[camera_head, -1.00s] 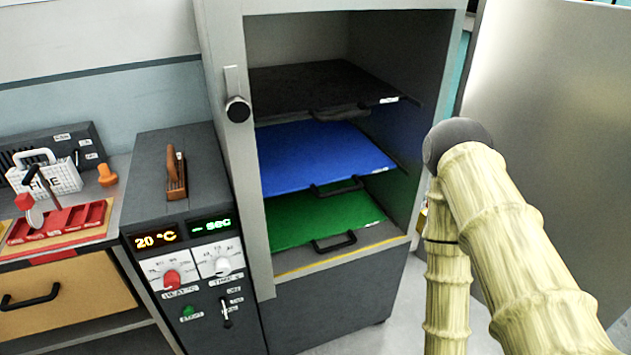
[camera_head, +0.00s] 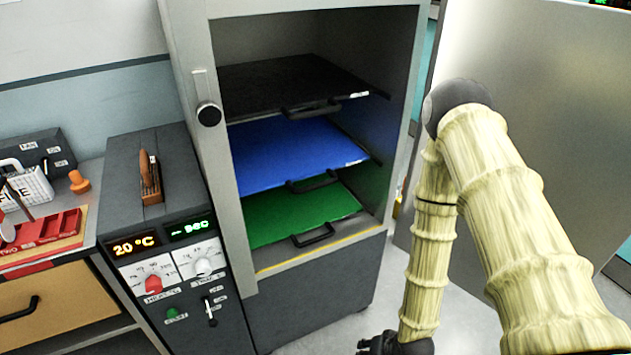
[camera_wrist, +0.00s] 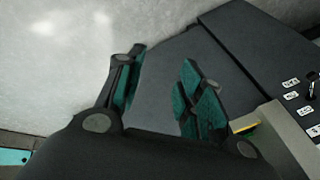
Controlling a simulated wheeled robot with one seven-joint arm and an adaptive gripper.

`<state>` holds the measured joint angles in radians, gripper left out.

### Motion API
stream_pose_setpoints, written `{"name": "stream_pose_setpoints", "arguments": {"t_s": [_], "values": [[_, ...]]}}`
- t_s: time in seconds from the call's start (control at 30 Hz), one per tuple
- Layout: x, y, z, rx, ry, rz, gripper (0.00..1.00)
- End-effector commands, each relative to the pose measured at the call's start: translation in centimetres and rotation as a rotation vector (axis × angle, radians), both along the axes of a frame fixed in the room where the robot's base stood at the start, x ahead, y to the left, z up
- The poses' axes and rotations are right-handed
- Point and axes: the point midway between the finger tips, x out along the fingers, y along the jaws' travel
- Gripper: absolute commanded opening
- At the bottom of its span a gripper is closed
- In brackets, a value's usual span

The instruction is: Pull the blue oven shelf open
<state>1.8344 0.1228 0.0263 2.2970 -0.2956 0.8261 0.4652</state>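The blue oven shelf (camera_head: 280,150) lies flat inside the open oven (camera_head: 190,120), between a black shelf above and a green shelf below. Its black handle (camera_head: 313,182) is at its front edge. My gripper (camera_head: 385,345) is at the bottom of the head view, only partly in frame, lower than the shelves and to the right of the oven front. In the wrist view my gripper (camera_wrist: 160,90) has its two teal-padded fingers apart, with nothing between them. The blue shelf is not seen in the wrist view.
The black shelf (camera_head: 290,85) and the green shelf (camera_head: 300,212) have handles of their own. The oven door (camera_head: 540,130) stands wide open at the right. A control box (camera_head: 160,240) stands left of the oven. Floor (camera_head: 390,240) shows in front of the oven.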

Motion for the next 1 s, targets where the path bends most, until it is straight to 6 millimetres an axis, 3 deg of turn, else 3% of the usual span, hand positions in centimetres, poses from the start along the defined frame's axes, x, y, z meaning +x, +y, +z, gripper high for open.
{"name": "stream_pose_setpoints", "arguments": {"t_s": [0.03,0.2,0.37,0.5,0.7,0.83,1.0], "values": [[3.0,0.4,1.7,0.055,-0.052,-0.041,0.37],[12.3,1.9,7.0,0.281,-0.194,-0.165,0.37],[20.0,2.9,13.4,0.515,-0.291,-0.247,0.37],[25.6,3.3,19.8,0.722,-0.340,-0.283,0.37],[30.3,3.2,26.9,0.943,-0.352,-0.291,0.37],[31.5,3.2,29.1,1.011,-0.345,-0.286,0.37],[32.2,3.6,29.6,1.030,-0.338,-0.283,0.37]]}}
